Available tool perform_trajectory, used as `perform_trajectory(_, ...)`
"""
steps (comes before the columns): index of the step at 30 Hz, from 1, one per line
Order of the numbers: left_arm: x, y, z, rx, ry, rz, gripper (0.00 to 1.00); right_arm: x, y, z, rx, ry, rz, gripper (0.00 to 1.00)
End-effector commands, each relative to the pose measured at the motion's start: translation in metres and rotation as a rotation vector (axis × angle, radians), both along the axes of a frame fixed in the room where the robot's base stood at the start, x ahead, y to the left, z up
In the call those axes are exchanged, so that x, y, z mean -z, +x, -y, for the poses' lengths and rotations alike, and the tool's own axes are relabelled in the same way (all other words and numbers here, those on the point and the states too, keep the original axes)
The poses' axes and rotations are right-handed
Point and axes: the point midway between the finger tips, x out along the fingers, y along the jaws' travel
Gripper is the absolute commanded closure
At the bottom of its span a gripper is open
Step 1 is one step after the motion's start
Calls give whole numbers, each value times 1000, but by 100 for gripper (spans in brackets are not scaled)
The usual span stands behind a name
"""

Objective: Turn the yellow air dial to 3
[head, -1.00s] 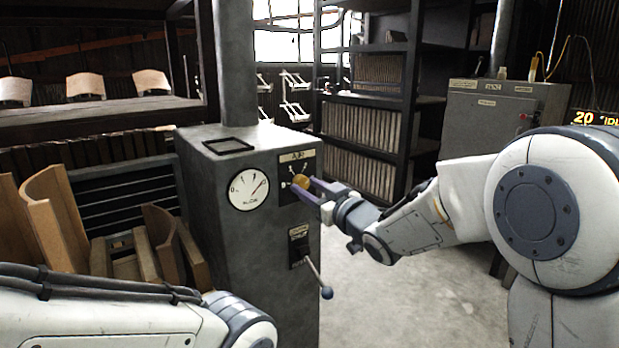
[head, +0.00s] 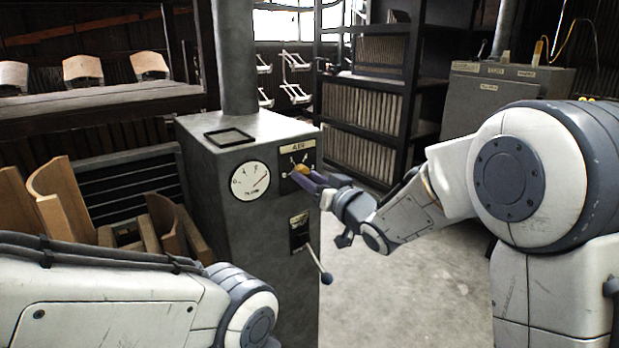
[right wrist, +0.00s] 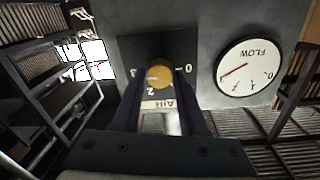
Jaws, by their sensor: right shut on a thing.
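The yellow air dial (head: 301,169) sits on a dark plate under an AIR label on the front of a grey cabinet (head: 225,260). My right gripper (head: 303,176) is shut on the dial, its dark fingers on either side of it. The right wrist view shows the dial (right wrist: 160,74) upside down between the two fingers, with a 0 to its right, a 2 below and a 3 to its left. A small mark shows on the dial's left part, but its exact setting is hard to read. My left gripper is out of view; only my left arm shows.
A round white flow gauge (head: 250,181) is left of the dial; it also shows in the right wrist view (right wrist: 247,67). A lever with a ball end (head: 326,278) sticks out below. Curved wooden panels (head: 62,200) stand at left. The floor to the right is clear.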

Motion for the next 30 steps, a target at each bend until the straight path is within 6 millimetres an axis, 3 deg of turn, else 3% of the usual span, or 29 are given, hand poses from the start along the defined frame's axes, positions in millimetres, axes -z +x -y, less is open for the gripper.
perform_trajectory(4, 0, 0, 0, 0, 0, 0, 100, 1, 1, 2, 5, 2, -5, 100)
perform_trajectory(5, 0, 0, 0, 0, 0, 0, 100, 1, 1, 2, 5, 2, -5, 50)
perform_trajectory(6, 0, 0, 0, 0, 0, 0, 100, 1, 1, 2, 5, 1, -4, 34)
perform_trajectory(7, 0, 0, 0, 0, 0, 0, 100, 1, 1, 2, 4, 1, -4, 27)
perform_trajectory(19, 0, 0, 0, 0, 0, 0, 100, 0, -5, 4, 2, -1, -1, 27)
perform_trajectory(30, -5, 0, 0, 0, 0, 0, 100, -1, -61, 42, 7, 0, -2, 27)
